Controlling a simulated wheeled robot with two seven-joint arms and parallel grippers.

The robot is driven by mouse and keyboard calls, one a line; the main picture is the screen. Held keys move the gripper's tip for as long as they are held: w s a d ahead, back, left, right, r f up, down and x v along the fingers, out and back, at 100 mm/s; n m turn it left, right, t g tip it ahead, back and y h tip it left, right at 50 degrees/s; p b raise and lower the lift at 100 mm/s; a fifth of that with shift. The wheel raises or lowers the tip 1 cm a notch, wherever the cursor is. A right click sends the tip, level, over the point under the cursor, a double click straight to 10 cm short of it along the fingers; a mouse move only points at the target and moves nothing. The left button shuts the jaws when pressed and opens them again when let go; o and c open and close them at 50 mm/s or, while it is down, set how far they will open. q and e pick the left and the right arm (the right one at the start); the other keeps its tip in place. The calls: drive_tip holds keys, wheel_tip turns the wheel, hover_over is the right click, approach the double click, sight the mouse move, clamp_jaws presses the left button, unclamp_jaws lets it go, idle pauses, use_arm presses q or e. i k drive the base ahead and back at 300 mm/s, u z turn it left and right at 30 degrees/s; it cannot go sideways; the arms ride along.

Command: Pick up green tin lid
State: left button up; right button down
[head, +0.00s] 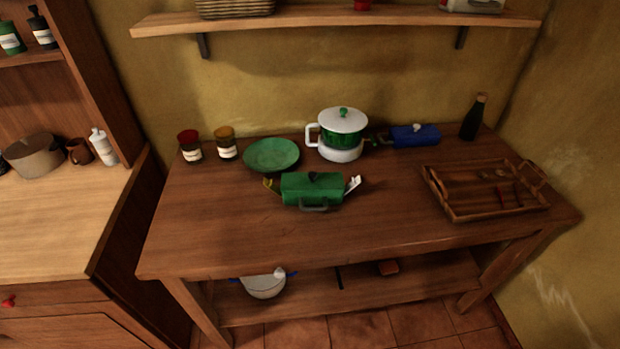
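A green tin (325,195) stands near the middle of the wooden table. A grey handle sits low on the tin's front. A small yellow piece shows at its left end and a white piece at its right end; I cannot tell whether they are attached. Neither of my grippers is in view.
Behind the tin are a green plate (271,154), a white-lidded green pot (342,131), two jars (226,145) and a blue tin (415,136). A wooden tray (469,215) and dark bottle (473,118) stand right. The table's front is clear; a shelf (340,20) hangs above.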

sight(312, 180)
drive_tip(key=k, duration=1.2)
drive_tip(key=u, duration=0.35)
drive_tip(key=i, duration=0.8)
drive_tip(key=u, duration=0.7)
